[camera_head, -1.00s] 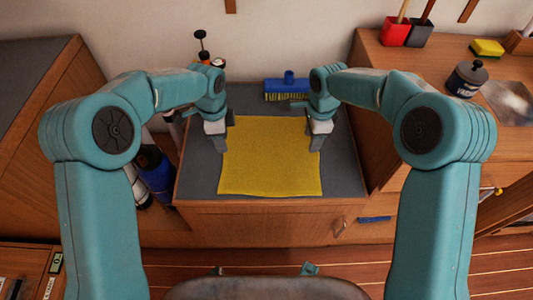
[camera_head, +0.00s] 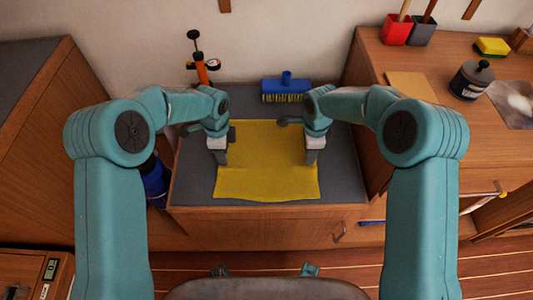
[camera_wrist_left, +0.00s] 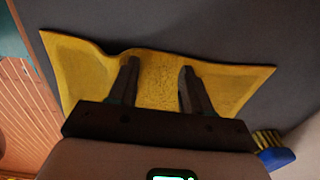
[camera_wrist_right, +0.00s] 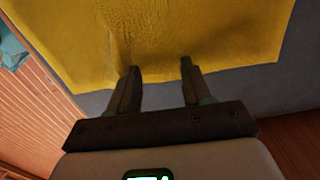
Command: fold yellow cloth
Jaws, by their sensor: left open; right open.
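The yellow cloth (camera_head: 265,165) lies spread out, nearly flat, on the grey counter top, its front edge close to the counter's front. My left gripper (camera_head: 220,160) is open over the cloth's left edge; in the left wrist view the cloth (camera_wrist_left: 158,85) shows between and around its fingers (camera_wrist_left: 157,75), with a raised ripple near one side. My right gripper (camera_head: 311,160) is open at the cloth's right edge; in the right wrist view its fingertips (camera_wrist_right: 160,68) overlap the cloth (camera_wrist_right: 190,30) near its border. Whether the fingers touch the cloth I cannot tell.
A blue brush (camera_head: 287,87) stands behind the cloth; its bristles also show in the left wrist view (camera_wrist_left: 268,140). An orange pump-like tool (camera_head: 201,70) stands at the back left. A higher wooden counter at right holds a dark canister (camera_head: 470,80). Grey counter (camera_head: 340,175) is bare at right.

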